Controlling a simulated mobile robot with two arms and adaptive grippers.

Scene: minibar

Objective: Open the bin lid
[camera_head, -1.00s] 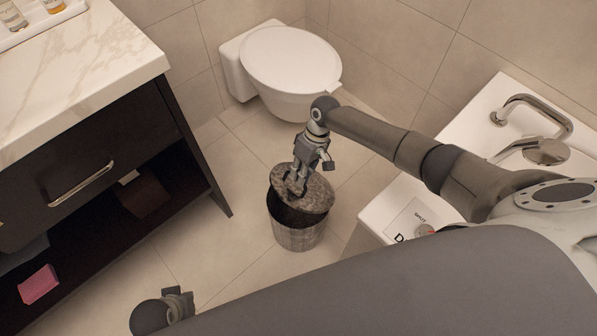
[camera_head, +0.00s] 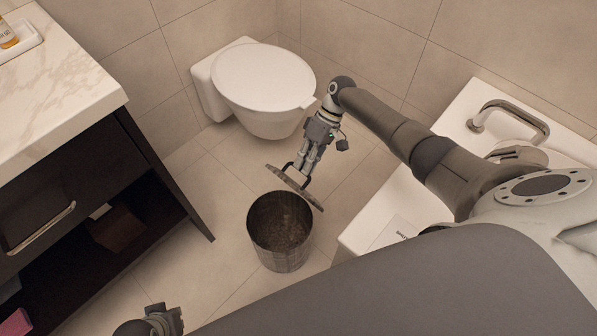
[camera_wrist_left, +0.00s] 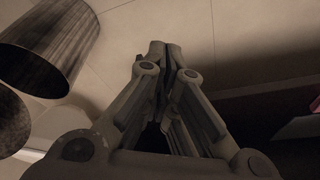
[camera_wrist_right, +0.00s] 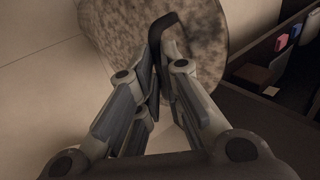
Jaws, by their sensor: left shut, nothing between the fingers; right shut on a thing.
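The bin (camera_head: 283,262) stands upright on the floor in the head view, its top open and its inside showing. The round mottled lid (camera_head: 290,187) is off the bin, tilted steeply above its far right rim. My right gripper (camera_head: 302,176) is shut on the lid's dark handle. In the right wrist view the fingers close on the handle (camera_wrist_right: 160,29), with the lid (camera_wrist_right: 190,35) behind it. My left gripper (camera_wrist_left: 166,47) is shut and empty. The left wrist view also shows the bin (camera_wrist_left: 52,50) at upper left and part of the lid (camera_wrist_left: 12,122) below it.
A toilet (camera_head: 262,85) stands behind the bin. A dark vanity (camera_head: 85,200) with a marble top is at left, with an open shelf. A white tub edge (camera_head: 375,215) with a chrome fixture is at right. Floor around the bin's front and left is clear.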

